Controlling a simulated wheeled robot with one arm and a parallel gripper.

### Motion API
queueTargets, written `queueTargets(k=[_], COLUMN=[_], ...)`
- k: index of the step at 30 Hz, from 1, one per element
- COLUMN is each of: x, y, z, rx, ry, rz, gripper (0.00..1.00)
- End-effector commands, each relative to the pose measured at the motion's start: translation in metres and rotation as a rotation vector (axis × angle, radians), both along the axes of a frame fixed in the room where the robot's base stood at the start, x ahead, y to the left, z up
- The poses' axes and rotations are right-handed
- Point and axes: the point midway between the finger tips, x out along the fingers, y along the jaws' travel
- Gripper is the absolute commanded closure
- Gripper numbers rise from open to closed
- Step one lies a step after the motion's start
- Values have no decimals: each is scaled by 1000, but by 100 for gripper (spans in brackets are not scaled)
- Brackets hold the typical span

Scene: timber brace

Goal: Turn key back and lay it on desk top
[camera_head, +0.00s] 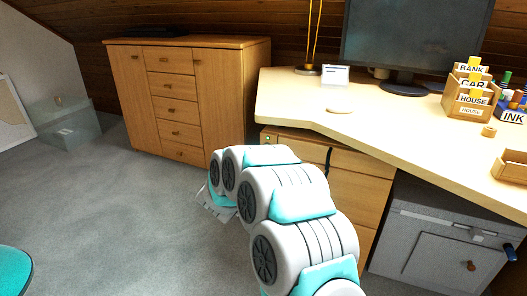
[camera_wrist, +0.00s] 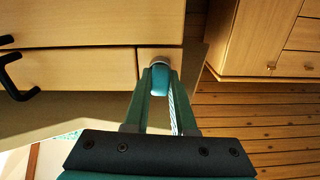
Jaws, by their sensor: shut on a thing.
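In the wrist view, my gripper (camera_wrist: 160,88) is shut on a small blue-teal key head (camera_wrist: 160,78) between its fingertips. The key is at a pale round lock (camera_wrist: 158,55) near the corner of a wooden drawer front (camera_wrist: 90,68). The key's shaft is hidden, so I cannot tell how far it is in or how it is turned. In the head view, the desk top (camera_head: 300,98) is pale wood above the drawer unit (camera_head: 352,196). My arm hides the gripper and key there.
On the desk stand a monitor (camera_head: 415,35), a white card (camera_head: 335,75), a pale disc (camera_head: 339,110), labelled letter boxes (camera_head: 468,98) and an ink holder (camera_head: 512,112). The front left of the desk top is mostly clear. A grey cabinet (camera_head: 440,240) stands below right.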

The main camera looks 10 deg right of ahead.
Motion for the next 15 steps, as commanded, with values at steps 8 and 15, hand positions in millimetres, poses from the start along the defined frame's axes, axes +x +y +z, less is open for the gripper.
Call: queueTargets(k=[8, 15], x=[-2, -8], y=[1, 6], z=[0, 0], rx=[1, 2], ry=[1, 1], rz=[1, 1], gripper=[100, 100])
